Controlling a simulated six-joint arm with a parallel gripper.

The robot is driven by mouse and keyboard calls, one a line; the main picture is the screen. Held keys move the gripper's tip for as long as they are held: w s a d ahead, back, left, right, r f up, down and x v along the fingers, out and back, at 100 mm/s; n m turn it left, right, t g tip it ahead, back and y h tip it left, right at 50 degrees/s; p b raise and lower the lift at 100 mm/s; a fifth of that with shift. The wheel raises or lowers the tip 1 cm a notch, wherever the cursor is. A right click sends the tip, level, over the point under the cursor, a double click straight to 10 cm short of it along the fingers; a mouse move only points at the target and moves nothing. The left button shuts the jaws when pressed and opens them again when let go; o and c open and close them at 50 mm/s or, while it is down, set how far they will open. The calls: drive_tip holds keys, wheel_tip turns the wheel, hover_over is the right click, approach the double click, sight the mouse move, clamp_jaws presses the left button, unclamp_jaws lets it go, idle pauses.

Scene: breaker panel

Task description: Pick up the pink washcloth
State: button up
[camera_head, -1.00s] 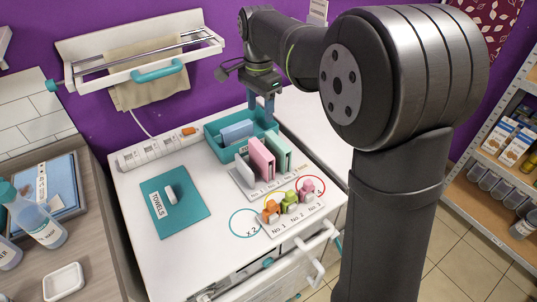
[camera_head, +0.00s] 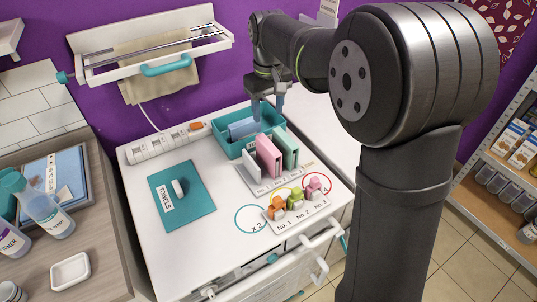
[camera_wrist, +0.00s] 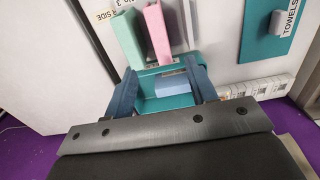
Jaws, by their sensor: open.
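The pink washcloth (camera_head: 268,156) stands upright as a flat folded slab in a white rack. A white cloth (camera_head: 250,166) stands to its left and a mint-green cloth (camera_head: 288,149) to its right. In the wrist view the pink washcloth (camera_wrist: 158,34) lies beyond the fingertips, with the green cloth (camera_wrist: 127,42) left of it. My gripper (camera_head: 268,109) is over the teal bin behind the rack, open, apart from the washcloth. In the wrist view its fingers (camera_wrist: 160,70) are spread, with a blue cloth (camera_wrist: 172,80) in the bin between them.
The teal bin (camera_head: 228,145) holds the blue cloth. In front of the rack stands a labelled white strip (camera_head: 297,212) with orange, green and pink pieces. A teal towels mat (camera_head: 185,205) lies left. A power strip (camera_head: 165,143) runs along the back. The counter's front left is clear.

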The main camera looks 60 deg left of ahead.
sight(268, 144)
wheel_tip(268, 144, down, 16)
drive_tip(key=shift+w+a+f, duration=0.1)
idle(0.5)
drive_tip(key=shift+c, duration=0.2)
drive_tip(key=c, duration=1)
